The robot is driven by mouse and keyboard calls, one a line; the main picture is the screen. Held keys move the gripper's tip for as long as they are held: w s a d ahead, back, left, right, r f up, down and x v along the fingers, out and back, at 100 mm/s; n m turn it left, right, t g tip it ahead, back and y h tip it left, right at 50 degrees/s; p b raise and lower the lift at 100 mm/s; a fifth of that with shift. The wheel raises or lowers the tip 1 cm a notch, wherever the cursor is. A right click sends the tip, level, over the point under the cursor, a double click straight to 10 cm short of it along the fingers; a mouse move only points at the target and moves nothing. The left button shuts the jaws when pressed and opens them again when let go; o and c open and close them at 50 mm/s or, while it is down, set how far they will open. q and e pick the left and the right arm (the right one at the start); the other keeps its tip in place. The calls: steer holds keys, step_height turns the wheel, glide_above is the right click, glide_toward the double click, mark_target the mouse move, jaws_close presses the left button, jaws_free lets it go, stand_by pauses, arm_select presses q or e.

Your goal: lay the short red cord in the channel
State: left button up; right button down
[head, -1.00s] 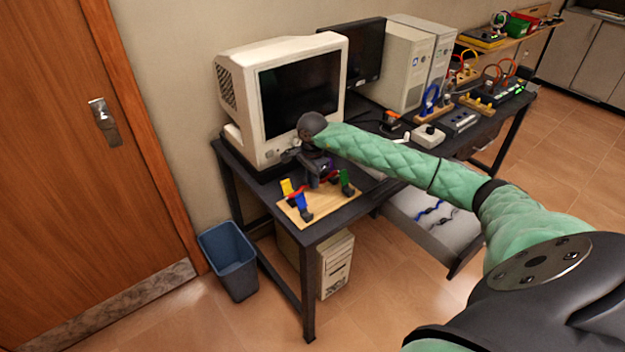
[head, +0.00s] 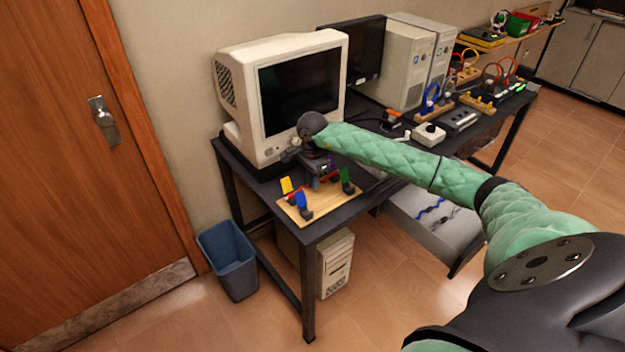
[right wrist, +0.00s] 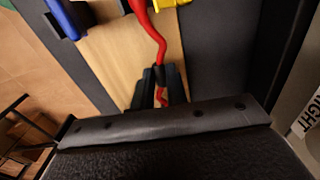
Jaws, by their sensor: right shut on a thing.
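The short red cord (right wrist: 150,35) runs up from my right gripper (right wrist: 160,88) in the right wrist view. The gripper is shut on it, with a short red end showing below the fingers. In the head view the cord (head: 325,175) crosses a wooden board (head: 322,206) at the near table corner. Yellow (head: 287,186), blue (head: 301,200) and green (head: 346,176) pieces with dark bases stand on this board. My right gripper (head: 316,183) is at the board's far side, partly hidden by its wrist. I cannot make out the channel itself. My left gripper is out of view.
A beige monitor (head: 243,95) stands close behind the board and my right wrist. A white switch box (head: 428,135) and cord stands with coloured loops fill the table's right part. An open drawer (head: 440,225) holds blue and dark cords. A blue bin (head: 229,262) stands on the floor.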

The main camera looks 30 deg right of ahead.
stand_by(0.4)
steer(key=c, duration=0.7)
jaws_free()
steer(key=shift+r, duration=0.15)
steer(key=shift+r+p, duration=0.75)
steer(key=shift+r, duration=2.85)
